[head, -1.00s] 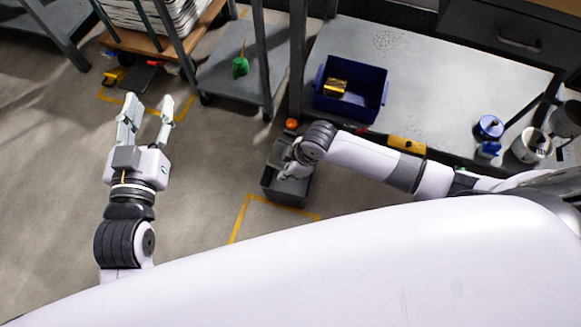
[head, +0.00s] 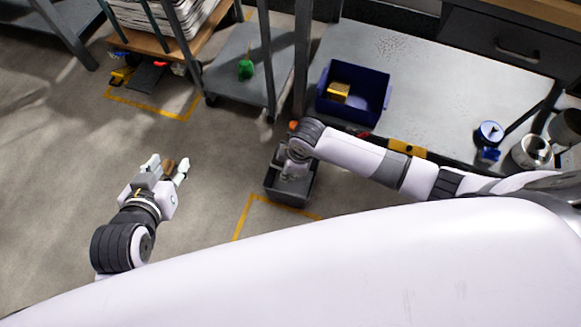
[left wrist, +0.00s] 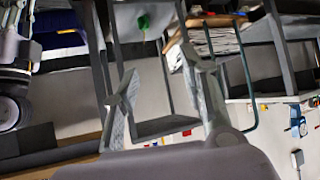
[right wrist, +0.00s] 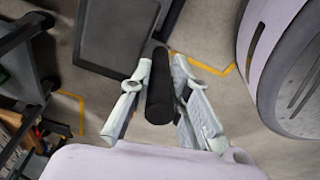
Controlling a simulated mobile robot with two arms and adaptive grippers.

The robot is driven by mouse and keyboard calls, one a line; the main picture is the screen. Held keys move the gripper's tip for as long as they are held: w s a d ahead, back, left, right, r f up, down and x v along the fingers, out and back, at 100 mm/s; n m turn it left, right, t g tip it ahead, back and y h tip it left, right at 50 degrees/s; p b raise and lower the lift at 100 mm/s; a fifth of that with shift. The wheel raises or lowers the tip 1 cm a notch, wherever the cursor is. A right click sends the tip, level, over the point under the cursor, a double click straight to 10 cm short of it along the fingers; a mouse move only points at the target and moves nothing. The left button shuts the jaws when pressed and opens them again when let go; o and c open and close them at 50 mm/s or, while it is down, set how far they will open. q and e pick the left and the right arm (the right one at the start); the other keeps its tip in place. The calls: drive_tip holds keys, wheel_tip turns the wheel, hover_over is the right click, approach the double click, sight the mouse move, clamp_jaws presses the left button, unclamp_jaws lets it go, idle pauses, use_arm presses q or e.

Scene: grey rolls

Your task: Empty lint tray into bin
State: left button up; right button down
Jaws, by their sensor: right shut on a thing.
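A dark grey open box (head: 290,196) stands under my right gripper (head: 290,168) in the head view. In the right wrist view my right gripper (right wrist: 162,66) is shut on a black cylindrical handle (right wrist: 160,92). The handle's far end meets the edge of a dark grey tray-like surface (right wrist: 118,38); I cannot tell if they are joined. I cannot tell which dark item is the lint tray and which the bin. My left gripper (head: 168,163) is over open floor at the left. Its fingers are spread and empty in the left wrist view (left wrist: 163,68).
A blue bin (head: 380,104) with a yellow item stands on the grey bench (head: 430,80). A grey cart (head: 225,85) carries a green bottle (head: 246,69). A wooden-decked cart (head: 140,40) stands further left. Yellow tape (head: 243,215) marks the floor. Floor around the left arm is clear.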

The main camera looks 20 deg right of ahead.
drive_tip(key=shift+w+a+r+h+p, duration=0.2)
drive_tip(key=shift+r+h+p, duration=0.1)
drive_tip(key=shift+r+p, duration=0.35)
drive_tip(key=shift+w+a+r+g+h+p, duration=0.25)
drive_tip(key=shift+r+g+h+p, duration=0.2)
drive_tip(key=shift+p, duration=0.3)
use_arm(q)
drive_tip(key=s+a+f+g+y, duration=0.1)
drive_tip(key=s+a+f+g, duration=0.1)
drive_tip(key=s, duration=0.4)
drive_tip(key=s+a+f+g, duration=0.2)
drive_tip(key=s+g, duration=0.2)
drive_tip(key=s, duration=0.1)
drive_tip(key=shift+s+f+g+y, duration=0.35)
drive_tip(key=shift+g+y, duration=0.05)
use_arm(e)
drive_tip(key=shift+a, duration=0.1)
drive_tip(key=shift+r, duration=0.1)
